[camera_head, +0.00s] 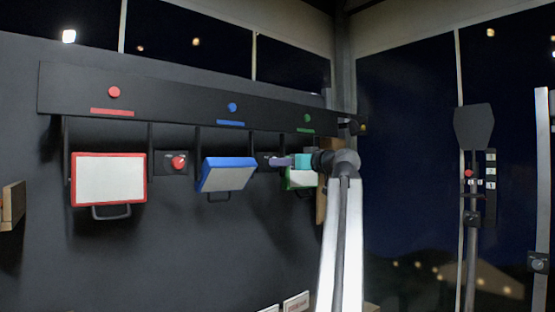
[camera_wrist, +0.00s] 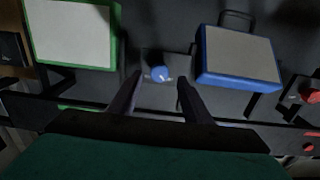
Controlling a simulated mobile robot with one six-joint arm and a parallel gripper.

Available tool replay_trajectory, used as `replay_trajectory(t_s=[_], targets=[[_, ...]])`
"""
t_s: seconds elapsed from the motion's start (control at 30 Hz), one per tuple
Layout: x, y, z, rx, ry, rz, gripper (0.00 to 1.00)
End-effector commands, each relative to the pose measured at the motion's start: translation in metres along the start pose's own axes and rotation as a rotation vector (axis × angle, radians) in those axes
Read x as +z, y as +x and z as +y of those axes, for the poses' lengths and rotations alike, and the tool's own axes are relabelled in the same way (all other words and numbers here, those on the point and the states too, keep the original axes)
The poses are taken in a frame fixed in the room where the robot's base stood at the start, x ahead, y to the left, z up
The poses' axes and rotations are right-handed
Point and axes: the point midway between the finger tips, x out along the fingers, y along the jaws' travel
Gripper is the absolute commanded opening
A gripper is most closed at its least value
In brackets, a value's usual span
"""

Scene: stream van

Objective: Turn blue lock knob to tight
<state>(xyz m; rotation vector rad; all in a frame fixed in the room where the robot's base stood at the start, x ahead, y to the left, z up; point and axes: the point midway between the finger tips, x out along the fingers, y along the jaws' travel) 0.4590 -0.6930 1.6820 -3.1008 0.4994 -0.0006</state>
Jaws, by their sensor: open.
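The blue lock knob (camera_wrist: 160,73) sits on a grey wall plate (camera_wrist: 150,62) between the green-framed and blue-framed panels in the wrist view. It has a light mark on its face; which setting it points to is too small to read. My gripper (camera_wrist: 158,84) is open, its two dark fingers on either side of the knob in that view, with a visible gap at each side. How far the fingertips stand from the plate is hard to tell. In the head view my gripper (camera_head: 281,161) points left at the dark plate right of the blue-framed panel, and the blue knob is hidden.
The blue-framed panel (camera_head: 227,174) tilts outward close to my gripper. The green-framed panel (camera_head: 300,179) is partly behind my arm. A red-framed panel (camera_head: 109,180) and red knob (camera_head: 179,162) are further left. A dark rail (camera_head: 170,98) with coloured markers runs above.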

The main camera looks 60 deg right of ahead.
Motion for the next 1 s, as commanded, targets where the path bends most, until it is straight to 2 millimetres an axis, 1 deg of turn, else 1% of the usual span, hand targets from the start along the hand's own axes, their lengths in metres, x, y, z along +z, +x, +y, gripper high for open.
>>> replay_trajectory(t_s=[0.03,0.1,0.23,0.4,0.63,0.67,0.7,0.9,0.93,0.97,1.0], targets=[[-0.002,0.008,0.0,-0.001,0.001,-0.001,0.45],[-0.002,0.016,0.0,-0.002,0.001,-0.001,0.45],[-0.001,0.025,0.001,0.0,0.001,0.0,0.45],[0.0,0.03,0.001,0.0,0.0,0.0,0.45],[0.0,0.03,0.001,0.001,0.0,0.0,0.45],[0.0,0.03,0.001,0.001,0.0,0.0,0.43],[0.0,0.03,0.001,0.001,0.0,0.0,0.36],[0.0,0.03,0.001,0.001,0.0,0.0,0.04],[0.005,0.018,-0.025,0.001,-0.003,0.002,0.04],[0.002,0.024,-0.013,0.0,0.0,-0.001,0.04],[0.001,0.027,-0.007,-0.001,0.001,-0.002,0.04]])
